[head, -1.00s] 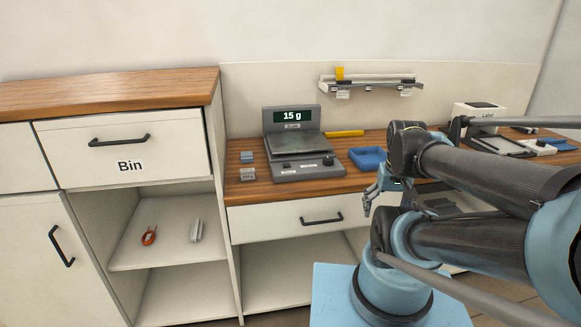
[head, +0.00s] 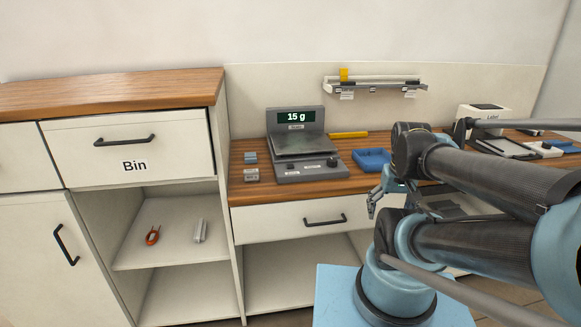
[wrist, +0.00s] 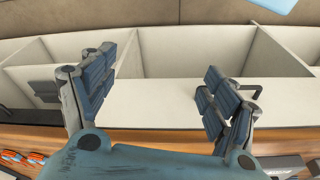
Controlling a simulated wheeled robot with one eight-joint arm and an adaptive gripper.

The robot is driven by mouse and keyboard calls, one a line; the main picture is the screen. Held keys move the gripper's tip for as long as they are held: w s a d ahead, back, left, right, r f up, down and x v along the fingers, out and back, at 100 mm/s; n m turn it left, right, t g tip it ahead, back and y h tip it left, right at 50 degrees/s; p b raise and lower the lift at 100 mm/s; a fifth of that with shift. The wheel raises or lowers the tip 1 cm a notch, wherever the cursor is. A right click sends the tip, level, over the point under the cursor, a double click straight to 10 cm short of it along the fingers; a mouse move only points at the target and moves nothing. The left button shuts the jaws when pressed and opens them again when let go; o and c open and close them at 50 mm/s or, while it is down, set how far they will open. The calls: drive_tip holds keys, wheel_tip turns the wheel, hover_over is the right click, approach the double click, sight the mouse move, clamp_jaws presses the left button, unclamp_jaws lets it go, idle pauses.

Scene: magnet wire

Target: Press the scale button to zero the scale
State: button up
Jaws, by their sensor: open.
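The grey scale (head: 300,144) stands on the wooden counter in the head view, with its display reading 15 g. Its metal weighing plate looks empty. Small controls sit on its front panel, including a dark knob or button (head: 333,162) near the right; the labels there are too small to read. My gripper (head: 375,203) is in front of the counter, to the right of and lower than the scale, apart from it. In the wrist view my gripper (wrist: 160,95) is open and empty, with its two padded fingers wide apart. The scale cannot be made out in that view.
A blue tray (head: 371,160) and a yellow item (head: 348,135) lie near the scale. Small grey blocks (head: 251,174) sit left of it. A drawer with a handle (head: 325,221) is below the counter edge. A taller Bin cabinet (head: 135,150) stands at left.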

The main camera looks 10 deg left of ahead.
clamp_jaws()
idle(1.3)
